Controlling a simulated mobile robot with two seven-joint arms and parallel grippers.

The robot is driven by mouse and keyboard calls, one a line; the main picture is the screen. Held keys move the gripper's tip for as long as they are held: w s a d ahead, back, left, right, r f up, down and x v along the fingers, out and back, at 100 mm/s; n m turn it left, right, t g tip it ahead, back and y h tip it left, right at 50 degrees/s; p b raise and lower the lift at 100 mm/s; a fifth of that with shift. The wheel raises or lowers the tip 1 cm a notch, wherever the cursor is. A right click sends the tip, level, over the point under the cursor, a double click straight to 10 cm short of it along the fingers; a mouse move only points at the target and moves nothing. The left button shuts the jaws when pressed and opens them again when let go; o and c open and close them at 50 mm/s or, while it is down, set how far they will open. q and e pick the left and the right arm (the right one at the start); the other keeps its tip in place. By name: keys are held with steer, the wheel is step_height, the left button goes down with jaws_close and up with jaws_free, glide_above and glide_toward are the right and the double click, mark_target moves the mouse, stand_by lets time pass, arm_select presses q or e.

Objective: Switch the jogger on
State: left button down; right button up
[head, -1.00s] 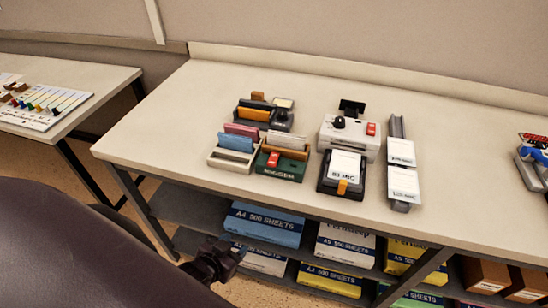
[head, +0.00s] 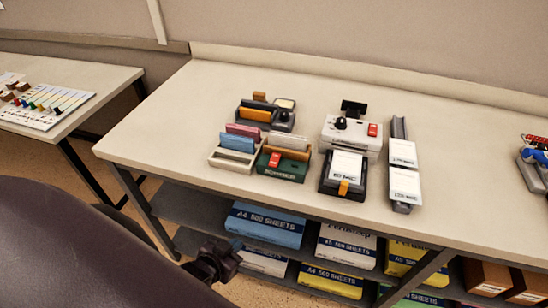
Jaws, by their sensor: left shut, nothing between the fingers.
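A green device (head: 281,171) with a red switch (head: 275,160) stands at the front of the table's middle group, with a tan piece in its top. Its front label is too blurred to read. A white machine (head: 350,142) with a black knob (head: 341,123) and a red switch (head: 373,130) stands behind and right of it. I cannot tell for certain which is the jogger, nor either switch's position. My left gripper (head: 232,254) is shut and empty, low in front of the table and below its top, apart from both devices. My right gripper is not in view.
Close by are a beige tray of pink and blue cards (head: 233,158), a dark device with an orange piece (head: 256,115), a black tray with a white pad (head: 345,166) and a grey rail with white cards (head: 404,184). Paper packs (head: 264,226) fill the shelf below. The tabletop's left is clear.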

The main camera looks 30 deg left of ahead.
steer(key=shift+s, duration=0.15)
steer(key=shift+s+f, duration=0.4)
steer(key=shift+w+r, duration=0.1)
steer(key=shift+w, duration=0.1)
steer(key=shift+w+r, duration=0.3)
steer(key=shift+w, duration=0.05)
